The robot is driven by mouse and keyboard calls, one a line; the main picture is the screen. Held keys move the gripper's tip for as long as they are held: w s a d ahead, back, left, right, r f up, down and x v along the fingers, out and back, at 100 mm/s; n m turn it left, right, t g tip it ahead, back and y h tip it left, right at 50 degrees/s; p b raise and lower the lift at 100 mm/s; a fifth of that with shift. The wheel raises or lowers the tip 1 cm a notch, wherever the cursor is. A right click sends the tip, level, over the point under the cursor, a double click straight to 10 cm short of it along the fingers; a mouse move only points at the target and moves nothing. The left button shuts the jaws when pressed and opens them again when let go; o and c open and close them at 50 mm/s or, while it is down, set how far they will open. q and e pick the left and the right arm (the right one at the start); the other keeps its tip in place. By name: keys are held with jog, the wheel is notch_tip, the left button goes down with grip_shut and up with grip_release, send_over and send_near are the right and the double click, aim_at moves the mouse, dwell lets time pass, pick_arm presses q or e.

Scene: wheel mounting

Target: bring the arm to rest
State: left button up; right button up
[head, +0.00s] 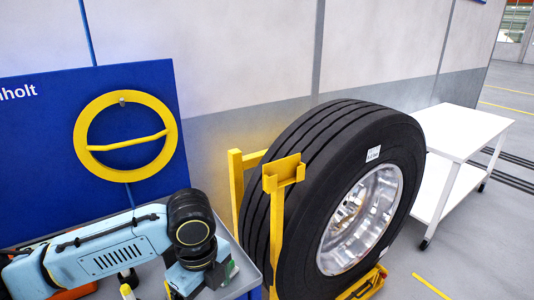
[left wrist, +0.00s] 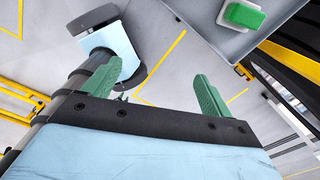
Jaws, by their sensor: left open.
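My left arm (head: 110,247) comes in from the left in the head view, light blue with black joints. It bends down over a grey tabletop (head: 240,260), and its gripper end is low in the picture, mostly hidden. In the left wrist view my left gripper (left wrist: 155,88) shows two green fingers spread wide apart. Nothing is between them but a view of the floor below. My right gripper is in neither view.
A large black wheel (head: 290,170) stands in a yellow stand (head: 236,190). A white wheeled table (head: 462,130) is behind it at right. A blue panel (head: 40,150) with a yellow ring is at left. A green block (left wrist: 243,14) sits on the grey tabletop's corner.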

pick_arm(q)
jog(key=s+d+f+n+t+h, duration=0.2)
jog(key=s+d+f+n+h, duration=0.3)
jog(key=s+d+n, duration=0.25)
jog(key=s+a+f+n+y, duration=0.2)
jog(key=s+a+f+n, duration=0.15)
jog(key=a+n, duration=0.2)
jog(key=s+a+f+n+t+y, duration=0.1)
jog(key=s+a+f+n, duration=0.1)
jog(key=s+a+n, duration=0.4)
jog(key=s+a+f+n+y, duration=0.1)
jog(key=a+f+n+y, duration=0.1)
jog(key=a+n, duration=0.35)
notch_tip(320, 180, down, 24)
jog(key=s+a+r+m, duration=0.1)
jog(key=s+m, duration=0.1)
jog(key=s+a+f+g, duration=0.2)
jog(key=s+a+f, duration=0.1)
jog(key=s+f, duration=1.2)
jog(key=shift+s+a+f, duration=0.2)
jog(key=shift+s+f, duration=0.1)
jog(key=shift+s, duration=0.05)
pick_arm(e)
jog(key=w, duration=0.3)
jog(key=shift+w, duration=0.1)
pick_arm(q)
jog(key=shift+m, duration=0.25)
